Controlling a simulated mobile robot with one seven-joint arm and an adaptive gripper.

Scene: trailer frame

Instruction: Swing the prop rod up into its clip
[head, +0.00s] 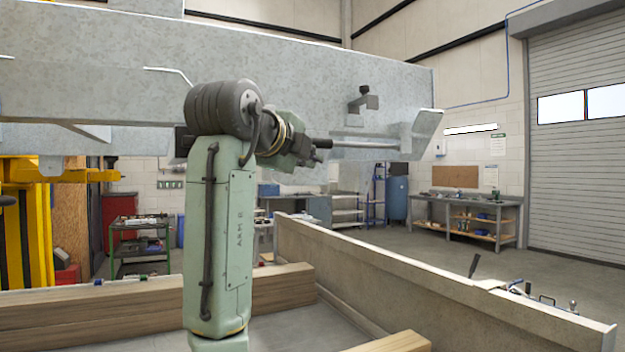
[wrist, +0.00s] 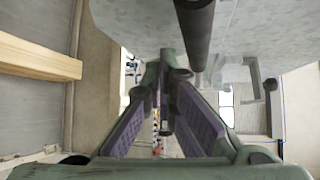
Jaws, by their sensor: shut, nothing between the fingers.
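The prop rod (head: 365,145) lies about level along the lower edge of the grey metal panel (head: 300,80), with a dark end at its left. In the wrist view a dark rod (wrist: 195,35) passes above my fingertips, apart from the pads. A small dark bracket (head: 364,100), which looks like the clip, sits on the panel above the rod; the rod is not in it. My gripper (head: 318,156) is beside the rod's dark end. In the wrist view my gripper (wrist: 165,78) has its fingertips together, with nothing between them.
An angled metal bracket (head: 420,128) stands at the panel's right end. Below are timber beams (head: 100,310) and a long low side wall (head: 440,280) with tools on its top. Workbenches (head: 465,215) stand far back. The air right of the panel is clear.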

